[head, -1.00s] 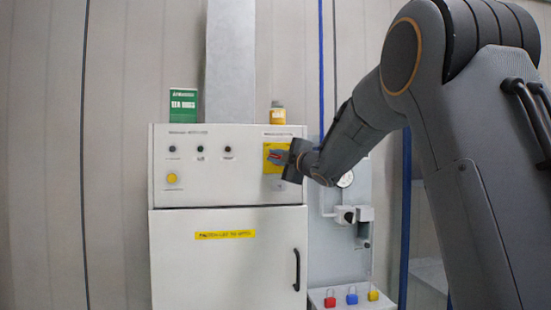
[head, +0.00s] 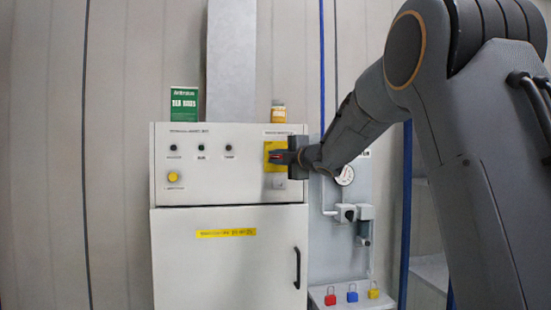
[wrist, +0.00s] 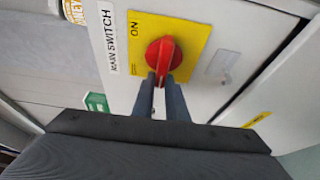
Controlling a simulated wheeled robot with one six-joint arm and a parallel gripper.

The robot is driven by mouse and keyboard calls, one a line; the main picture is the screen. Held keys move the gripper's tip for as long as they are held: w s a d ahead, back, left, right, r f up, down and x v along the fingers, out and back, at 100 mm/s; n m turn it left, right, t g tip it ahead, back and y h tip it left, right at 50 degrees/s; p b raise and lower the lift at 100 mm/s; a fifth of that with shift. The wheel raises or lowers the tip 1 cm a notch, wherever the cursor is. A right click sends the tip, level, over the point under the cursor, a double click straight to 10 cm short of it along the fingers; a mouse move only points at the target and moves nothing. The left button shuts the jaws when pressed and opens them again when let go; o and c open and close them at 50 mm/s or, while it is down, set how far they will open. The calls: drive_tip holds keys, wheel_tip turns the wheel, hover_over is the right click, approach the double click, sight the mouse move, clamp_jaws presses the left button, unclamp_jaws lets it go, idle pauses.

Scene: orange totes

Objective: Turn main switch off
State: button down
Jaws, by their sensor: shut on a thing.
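The main switch is a red rotary handle (wrist: 163,58) on a yellow plate (wrist: 190,32) marked ON, with a MAIN SWITCH label (wrist: 108,38) beside it. In the head view the yellow plate (head: 275,148) is at the upper right of the white cabinet's panel, and my gripper partly covers it. My gripper (wrist: 165,84) reaches in from below in the wrist view, its two fingers shut on the near end of the handle. In the head view my gripper (head: 282,157) comes in from the right, level, at the plate.
The white cabinet (head: 185,250) has a closed door with a black handle (head: 297,268). A green box (head: 184,103) and a yellow-labelled container (head: 278,113) stand on top.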

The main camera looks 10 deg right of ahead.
drive_tip(key=c, duration=1.8)
unclamp_jaws()
drive_tip(key=shift+o, duration=0.2)
drive_tip(key=b+v, duration=0.1)
drive_tip(key=v, duration=0.6)
drive_tip(key=shift+s+b, duration=0.3)
drive_tip(key=shift+s, duration=0.1)
drive_tip(key=shift+d, duration=0.15)
